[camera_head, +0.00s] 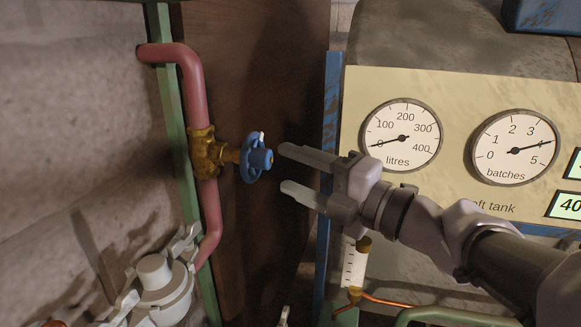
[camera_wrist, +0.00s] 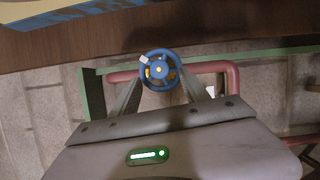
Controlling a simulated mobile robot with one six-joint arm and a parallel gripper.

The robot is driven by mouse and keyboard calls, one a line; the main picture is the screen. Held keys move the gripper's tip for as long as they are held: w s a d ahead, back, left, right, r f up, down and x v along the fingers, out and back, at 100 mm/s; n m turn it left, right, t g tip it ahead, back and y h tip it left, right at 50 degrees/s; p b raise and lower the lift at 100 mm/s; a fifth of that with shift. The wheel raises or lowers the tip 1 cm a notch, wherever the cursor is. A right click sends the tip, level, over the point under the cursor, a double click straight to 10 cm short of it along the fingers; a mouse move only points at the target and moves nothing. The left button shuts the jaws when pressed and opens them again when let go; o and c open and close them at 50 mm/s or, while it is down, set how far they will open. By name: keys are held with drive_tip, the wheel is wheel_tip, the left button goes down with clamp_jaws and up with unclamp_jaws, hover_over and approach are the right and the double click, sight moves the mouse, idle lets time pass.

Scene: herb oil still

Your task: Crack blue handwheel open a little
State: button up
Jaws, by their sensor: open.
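The blue handwheel (camera_head: 251,160) sits on a brass valve (camera_head: 207,154) in a red pipe, left of centre in the head view. It has a white mark on its rim. My gripper (camera_head: 282,169) is open and empty just to the right of the wheel, its fingers pointing at it with a small gap between. In the wrist view the handwheel (camera_wrist: 159,69) is face-on at the upper middle, between my two fingers (camera_wrist: 160,95), with the white mark at its upper left. The fingers look spread wider than the wheel and do not appear to touch it.
A panel (camera_head: 465,90) with litres and batches dials stands at the right, behind my arm. A blue post (camera_head: 328,170) is close beside my gripper. A grey clamped fitting (camera_head: 160,285) is at lower left, and a sight glass (camera_head: 354,265) is below my wrist.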

drive_tip(key=p+v, duration=0.2)
drive_tip(key=v, duration=1.1)
